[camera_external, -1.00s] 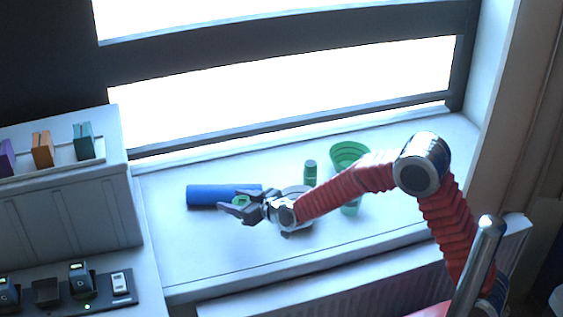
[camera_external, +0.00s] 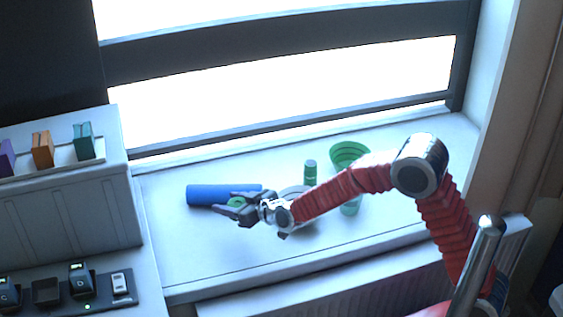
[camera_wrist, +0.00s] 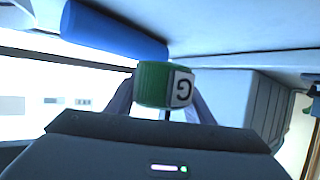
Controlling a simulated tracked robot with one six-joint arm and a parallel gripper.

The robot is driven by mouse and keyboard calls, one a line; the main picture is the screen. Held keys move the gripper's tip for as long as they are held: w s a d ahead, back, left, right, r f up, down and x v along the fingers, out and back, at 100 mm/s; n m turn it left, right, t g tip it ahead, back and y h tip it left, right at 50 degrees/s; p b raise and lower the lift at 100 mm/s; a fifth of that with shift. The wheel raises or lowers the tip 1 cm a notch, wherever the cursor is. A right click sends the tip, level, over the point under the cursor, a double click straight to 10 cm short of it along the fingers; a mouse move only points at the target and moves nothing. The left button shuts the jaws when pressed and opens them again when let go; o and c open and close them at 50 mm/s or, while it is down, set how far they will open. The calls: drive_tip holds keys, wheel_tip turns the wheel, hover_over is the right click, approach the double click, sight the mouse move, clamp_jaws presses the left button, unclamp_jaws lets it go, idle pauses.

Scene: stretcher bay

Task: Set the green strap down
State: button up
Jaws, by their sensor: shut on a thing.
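The green strap (camera_wrist: 152,84) is a small green roll with a white label marked "G", seen in the wrist view. My gripper (camera_wrist: 164,96) is shut on it, with a finger on either side. In the external view the strap (camera_external: 236,202) shows as a small green patch between the fingers of my gripper (camera_external: 228,205). It is over the pale window sill (camera_external: 190,255), in front of a blue roll (camera_external: 205,194). I cannot tell whether the strap touches the sill.
A green bottle (camera_external: 310,174), a green bowl (camera_external: 349,154) and a grey round thing (camera_external: 297,193) stand to the right, partly behind my arm. Another green item (camera_external: 351,207) is below my arm. The sill's front left is clear. A ribbed cabinet (camera_external: 75,205) borders it on the left.

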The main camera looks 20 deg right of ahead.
drive_tip(key=s+a+r+n+g+y, duration=0.1)
drive_tip(key=a+n+g+y, duration=0.3)
drive_tip(key=a, duration=0.9)
drive_tip(key=shift+s+a+r+n, duration=0.3)
drive_tip(key=shift+s+n, duration=0.2)
drive_tip(key=shift+s, duration=0.4)
drive_tip(key=shift+f, duration=0.1)
hover_over(191, 246)
drive_tip(key=shift+f, duration=3.1)
drive_tip(key=shift+f, duration=1.85)
drive_tip(key=shift+f, duration=0.1)
